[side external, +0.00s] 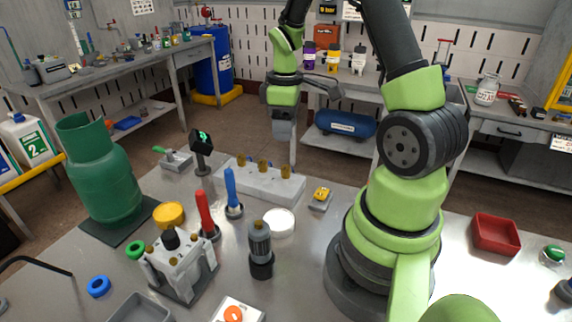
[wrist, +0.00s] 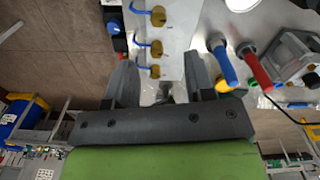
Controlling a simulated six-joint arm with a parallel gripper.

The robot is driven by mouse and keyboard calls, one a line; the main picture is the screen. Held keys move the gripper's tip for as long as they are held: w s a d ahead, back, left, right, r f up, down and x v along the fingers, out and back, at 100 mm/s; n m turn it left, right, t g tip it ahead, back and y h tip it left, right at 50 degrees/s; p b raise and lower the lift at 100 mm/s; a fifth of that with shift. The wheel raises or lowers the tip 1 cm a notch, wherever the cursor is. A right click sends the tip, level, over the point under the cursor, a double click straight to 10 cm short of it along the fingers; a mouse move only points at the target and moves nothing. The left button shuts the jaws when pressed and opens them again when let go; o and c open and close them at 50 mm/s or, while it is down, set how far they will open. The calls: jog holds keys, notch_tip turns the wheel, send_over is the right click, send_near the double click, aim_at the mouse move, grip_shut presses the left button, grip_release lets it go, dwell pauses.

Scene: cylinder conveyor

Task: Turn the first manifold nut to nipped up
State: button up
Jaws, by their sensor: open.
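The manifold (side external: 262,184) is a pale grey block on the bench with three brass nuts in a row: left (side external: 241,160), middle (side external: 262,167) and right (side external: 285,171). No label shows which is first. In the wrist view the manifold (wrist: 178,28) carries the nuts in a line, far (wrist: 158,15), middle (wrist: 156,48) and near (wrist: 154,71), with blue hooked pieces beside them. My gripper (side external: 283,137) hangs above and behind the block's right part. In the wrist view its jaws (wrist: 164,82) are open and empty, apart from the nuts.
A blue-handled tool (side external: 231,188) and a red-handled tool (side external: 206,214) stand upright in front of the manifold. A small dark display (side external: 202,141) stands at its left. A green gas cylinder (side external: 103,172) is further left. A yellow-topped grey block (side external: 320,198) lies to its right.

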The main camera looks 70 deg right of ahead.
aim_at(286, 167)
jog(key=shift+s+d+f, duration=0.1)
jog(key=shift+d+f, duration=0.1)
jog(key=shift+f, duration=0.6)
notch_tip(286, 167, down, 9)
jog(key=shift+r, duration=0.1)
grip_shut()
